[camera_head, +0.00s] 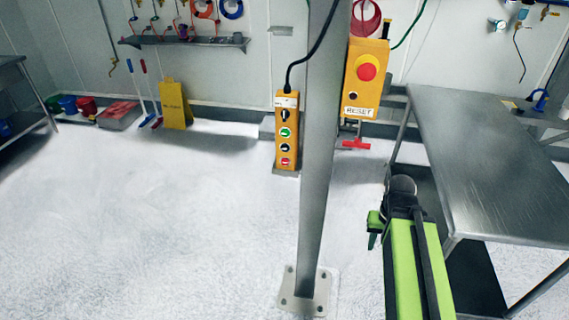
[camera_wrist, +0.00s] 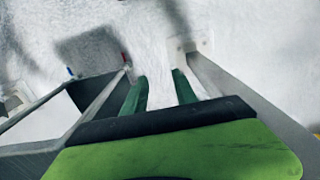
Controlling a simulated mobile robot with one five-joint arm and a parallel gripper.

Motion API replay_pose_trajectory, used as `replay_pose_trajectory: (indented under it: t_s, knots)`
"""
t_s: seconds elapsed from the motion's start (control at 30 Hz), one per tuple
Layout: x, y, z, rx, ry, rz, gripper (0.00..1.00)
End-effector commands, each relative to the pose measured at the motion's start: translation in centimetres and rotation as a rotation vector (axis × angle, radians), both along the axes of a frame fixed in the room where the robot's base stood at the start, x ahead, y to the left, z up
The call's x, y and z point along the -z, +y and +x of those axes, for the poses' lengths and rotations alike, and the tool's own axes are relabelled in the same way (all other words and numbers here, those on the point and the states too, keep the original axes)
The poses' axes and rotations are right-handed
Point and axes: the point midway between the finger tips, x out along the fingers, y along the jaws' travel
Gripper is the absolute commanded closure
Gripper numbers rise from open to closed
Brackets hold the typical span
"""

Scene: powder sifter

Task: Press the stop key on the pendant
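The yellow pendant (camera_head: 287,133) hangs upright on a black cable, left of the steel post, in the head view. My gripper (camera_head: 373,230) is low and to the right of the post, well apart from the pendant. In the wrist view my gripper (camera_wrist: 160,75) points down at the floor, its two green fingers spread with nothing between them. The pendant is not seen in the wrist view.
The steel post (camera_head: 319,150) stands between pendant and arm, its foot plate (camera_head: 308,290) bolted down. A yellow RESET box (camera_head: 365,78) with a red mushroom button is right of the post. A steel table (camera_head: 500,160) stands at right.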

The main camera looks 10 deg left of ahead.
Motion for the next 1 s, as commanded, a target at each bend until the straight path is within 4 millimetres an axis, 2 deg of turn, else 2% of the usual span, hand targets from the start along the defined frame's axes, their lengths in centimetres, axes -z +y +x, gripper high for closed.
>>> replay_pose_trajectory:
  t_s: [0.03,0.23,1.0]
  knots:
    - [0.00,0.00,0.00,0.000,0.000,0.000,0.74]
    - [0.00,0.00,0.00,0.000,0.000,0.000,1.00]
    - [0.00,0.00,0.00,0.000,0.000,0.000,1.00]
